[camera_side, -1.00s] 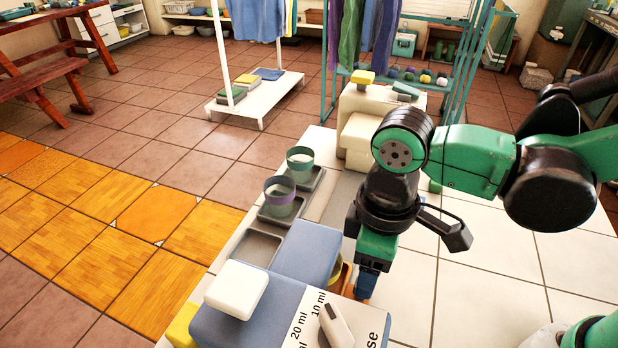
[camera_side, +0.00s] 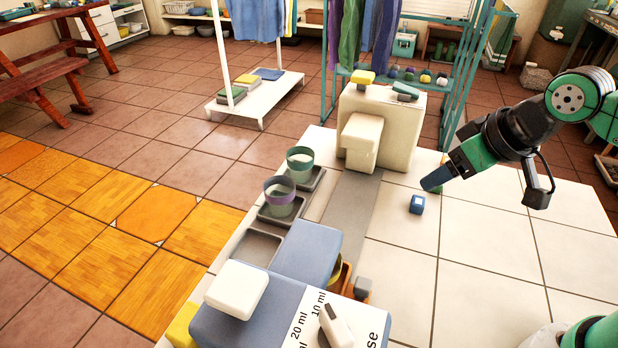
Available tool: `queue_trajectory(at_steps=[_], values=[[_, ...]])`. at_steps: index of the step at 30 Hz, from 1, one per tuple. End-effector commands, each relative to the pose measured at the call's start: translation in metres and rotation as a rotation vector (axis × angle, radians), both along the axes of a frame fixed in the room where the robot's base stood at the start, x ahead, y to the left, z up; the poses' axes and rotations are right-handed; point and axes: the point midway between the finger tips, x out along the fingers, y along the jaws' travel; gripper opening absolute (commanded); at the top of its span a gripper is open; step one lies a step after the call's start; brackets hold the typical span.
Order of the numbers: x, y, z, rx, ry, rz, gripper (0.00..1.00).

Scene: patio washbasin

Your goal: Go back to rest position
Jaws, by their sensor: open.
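My gripper (camera_side: 432,183) is at the right of the side view, above the white tiled counter (camera_side: 480,270).
A cream dispenser-like block (camera_side: 394,132) stands behind, left of my gripper. A green cup (camera_side: 300,164) and a purple-rimmed cup (camera_side: 280,196) stand on grey trays along the left edge. A blue machine (camera_side: 307,250) is in front. The counter's right half is clear.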

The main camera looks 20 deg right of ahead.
Motion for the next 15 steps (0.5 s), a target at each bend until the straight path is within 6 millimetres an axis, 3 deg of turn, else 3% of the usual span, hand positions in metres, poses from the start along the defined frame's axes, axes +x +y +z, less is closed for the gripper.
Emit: queue_trajectory(at_steps=[4, 15], values=[[-0.001, -0.023, 0.004, 0.014, -0.082, -0.104, 0.61], [-0.001, -0.027, 0.005, 0.016, -0.098, -0.12, 0.61]])
